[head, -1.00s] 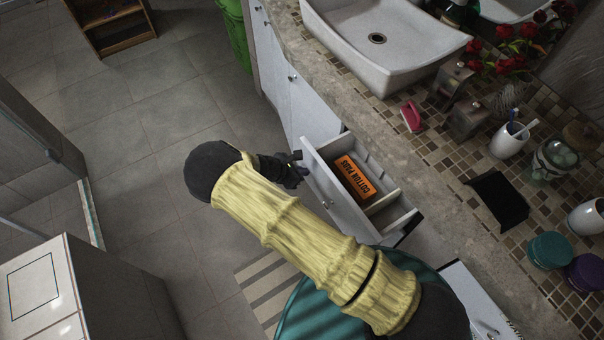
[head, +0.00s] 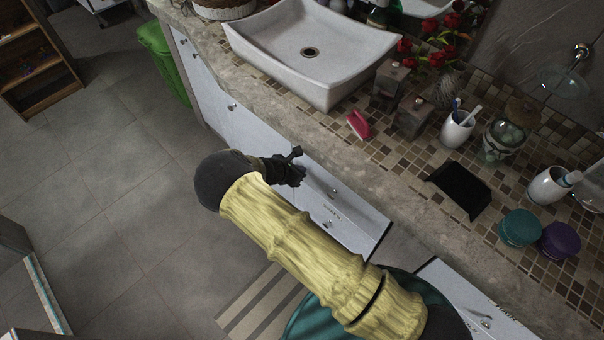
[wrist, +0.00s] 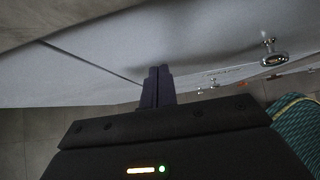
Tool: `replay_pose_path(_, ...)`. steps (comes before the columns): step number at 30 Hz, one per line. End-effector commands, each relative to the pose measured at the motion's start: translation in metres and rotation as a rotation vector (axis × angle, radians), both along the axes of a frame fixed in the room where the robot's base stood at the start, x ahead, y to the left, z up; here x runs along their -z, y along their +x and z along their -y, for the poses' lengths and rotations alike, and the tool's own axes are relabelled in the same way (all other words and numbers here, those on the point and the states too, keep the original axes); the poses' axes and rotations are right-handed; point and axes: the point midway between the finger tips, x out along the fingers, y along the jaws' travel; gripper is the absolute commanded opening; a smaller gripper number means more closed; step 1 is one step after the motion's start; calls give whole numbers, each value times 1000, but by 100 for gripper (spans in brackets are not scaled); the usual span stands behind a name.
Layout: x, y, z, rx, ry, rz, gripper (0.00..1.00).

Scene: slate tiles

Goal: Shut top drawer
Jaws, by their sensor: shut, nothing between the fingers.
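The top drawer (head: 345,196) is a white front just under the counter edge in the head view. Its front looks flush with the cabinet and its inside is hidden. Its round knob (head: 333,193) shows on the front, and a knob also shows at the right in the wrist view (wrist: 272,56). My gripper (head: 299,152) is at the left part of the drawer front, and its fingers are shut and empty. In the wrist view the closed fingertips (wrist: 159,72) point at the white front; I cannot tell whether they touch it.
The stone counter (head: 375,180) overhangs the drawers and carries a sink (head: 310,50), a pink brush (head: 359,125) and a black tray (head: 458,190). The tiled floor (head: 120,190) at left is clear.

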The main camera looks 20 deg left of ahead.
Motion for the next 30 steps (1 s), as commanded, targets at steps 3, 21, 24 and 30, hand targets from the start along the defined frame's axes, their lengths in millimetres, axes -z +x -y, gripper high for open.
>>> replay_pose_path(3,0,2,-3,-11,1,0,0)
replay_pose_path(21,-2,5,-2,-10,-3,6,0)
replay_pose_path(24,-2,0,-6,-9,-2,6,0)
replay_pose_path(30,-1,-22,-22,-10,1,1,0)
